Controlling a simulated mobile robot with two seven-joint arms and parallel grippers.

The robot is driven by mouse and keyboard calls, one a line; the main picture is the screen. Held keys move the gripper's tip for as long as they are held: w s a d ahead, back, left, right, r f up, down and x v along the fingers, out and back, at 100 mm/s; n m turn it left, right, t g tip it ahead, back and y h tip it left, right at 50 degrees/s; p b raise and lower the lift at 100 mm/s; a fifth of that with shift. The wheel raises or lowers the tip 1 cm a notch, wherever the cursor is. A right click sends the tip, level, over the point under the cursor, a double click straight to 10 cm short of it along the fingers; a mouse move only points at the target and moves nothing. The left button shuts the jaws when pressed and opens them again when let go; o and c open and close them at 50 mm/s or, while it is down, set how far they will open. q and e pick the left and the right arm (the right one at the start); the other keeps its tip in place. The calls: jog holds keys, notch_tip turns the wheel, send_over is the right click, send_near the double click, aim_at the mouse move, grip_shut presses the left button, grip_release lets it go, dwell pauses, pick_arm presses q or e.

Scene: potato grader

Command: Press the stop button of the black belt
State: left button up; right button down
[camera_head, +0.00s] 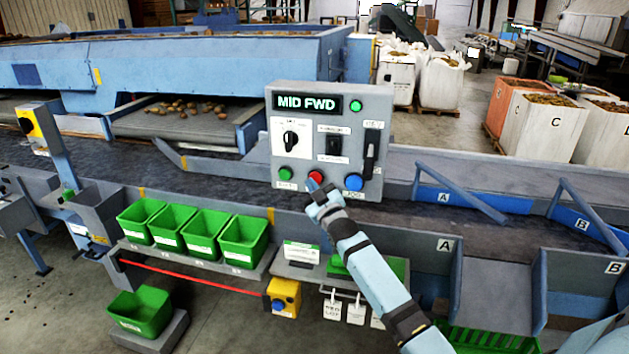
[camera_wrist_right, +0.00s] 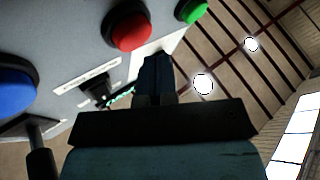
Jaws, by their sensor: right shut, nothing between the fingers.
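A grey control box (camera_head: 330,97) with a "MID FWD" display stands over the black belt (camera_head: 400,212). Its lower row has a green button (camera_head: 285,173), a red button (camera_head: 316,177) and a blue button (camera_head: 354,182). My right gripper (camera_head: 312,187) is shut and empty, its tips at the lower edge of the red button in the head view. In the right wrist view, the shut fingers (camera_wrist_right: 155,65) point up beside the red button (camera_wrist_right: 130,25), with the green button (camera_wrist_right: 192,10) beyond. I cannot tell whether the fingertips touch the red button. My left gripper is out of view.
The box also carries a dial (camera_head: 290,140), a dark switch (camera_head: 334,146) and a black lever (camera_head: 370,150). Several green bins (camera_head: 243,240) stand below the belt at left. A yellow box with a blue button (camera_head: 284,296) hangs below the belt. Blue diverter bars (camera_head: 460,190) cross the belt at right.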

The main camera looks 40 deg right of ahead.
jog(key=shift+w+d, duration=0.1)
jog(key=shift+d, duration=0.05)
dwell(0.4)
jog(key=shift+w+d, duration=0.15)
jog(key=shift+w, duration=0.05)
jog(key=shift+w+d, duration=0.3)
jog(key=shift+d, duration=0.1)
dwell(0.8)
jog(key=shift+s+a, duration=0.6)
jog(key=shift+a, duration=0.1)
jog(key=shift+p, duration=0.3)
jog(key=s+a+p, duration=0.2)
jog(key=s+a, duration=0.1)
jog(key=shift+s+a, duration=0.15)
jog(key=shift+a, duration=0.25)
